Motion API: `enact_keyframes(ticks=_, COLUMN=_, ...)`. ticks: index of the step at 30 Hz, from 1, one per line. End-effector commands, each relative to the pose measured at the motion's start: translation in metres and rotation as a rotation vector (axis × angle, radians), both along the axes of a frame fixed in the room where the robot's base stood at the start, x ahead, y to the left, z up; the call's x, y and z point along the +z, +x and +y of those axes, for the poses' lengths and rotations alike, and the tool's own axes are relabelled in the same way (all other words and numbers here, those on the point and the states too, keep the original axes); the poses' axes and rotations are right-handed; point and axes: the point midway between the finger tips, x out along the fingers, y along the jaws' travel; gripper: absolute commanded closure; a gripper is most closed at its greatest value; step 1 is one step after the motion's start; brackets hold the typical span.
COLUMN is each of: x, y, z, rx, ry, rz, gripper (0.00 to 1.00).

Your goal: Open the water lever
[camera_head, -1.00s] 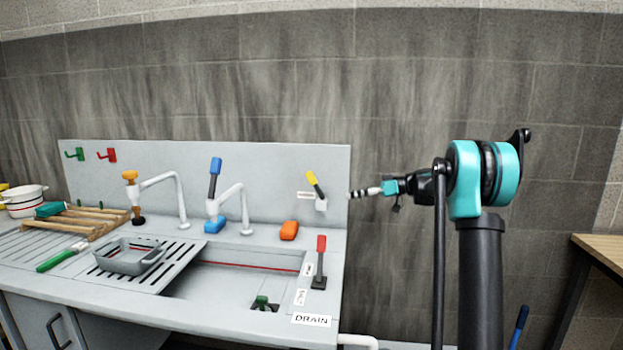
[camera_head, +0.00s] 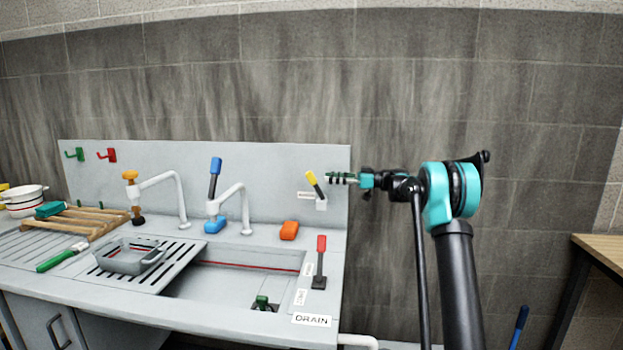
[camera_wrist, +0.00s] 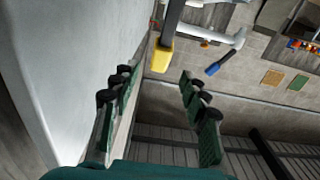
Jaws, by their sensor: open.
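A lever with a yellow grip (camera_head: 310,178) stands tilted on a white mount on the sink's back panel, near its right end. A small label beside it is too small to read. My gripper (camera_head: 331,178) is just right of this lever, pointing left at it. In the wrist view, the fingers of my gripper (camera_wrist: 156,77) are spread with nothing between them. The yellow grip also shows in the wrist view (camera_wrist: 161,57), just beyond the fingertips and roughly in line with the gap. I cannot tell whether anything touches.
A red-handled lever (camera_head: 321,245) stands by the basin near the DRAIN label (camera_head: 311,320). A blue-handled tap (camera_head: 215,168) and an orange-knobbed tap (camera_head: 130,176) are farther left. An orange block (camera_head: 289,230) lies behind the basin.

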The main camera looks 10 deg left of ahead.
Motion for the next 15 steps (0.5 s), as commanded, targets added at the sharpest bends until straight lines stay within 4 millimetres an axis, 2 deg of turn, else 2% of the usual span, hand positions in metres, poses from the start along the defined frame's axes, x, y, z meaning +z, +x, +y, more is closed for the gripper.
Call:
enact_keyframes(ticks=3, x=0.000, y=0.000, z=0.025, rx=0.003, ry=0.000, rz=0.000, gripper=0.55)
enact_keyframes(ticks=9, x=0.000, y=0.002, z=0.058, rx=0.003, ry=0.000, rz=0.001, gripper=0.55)
enact_keyframes(ticks=15, x=0.000, y=0.003, z=0.075, rx=0.001, ry=0.000, rz=0.001, gripper=0.55)
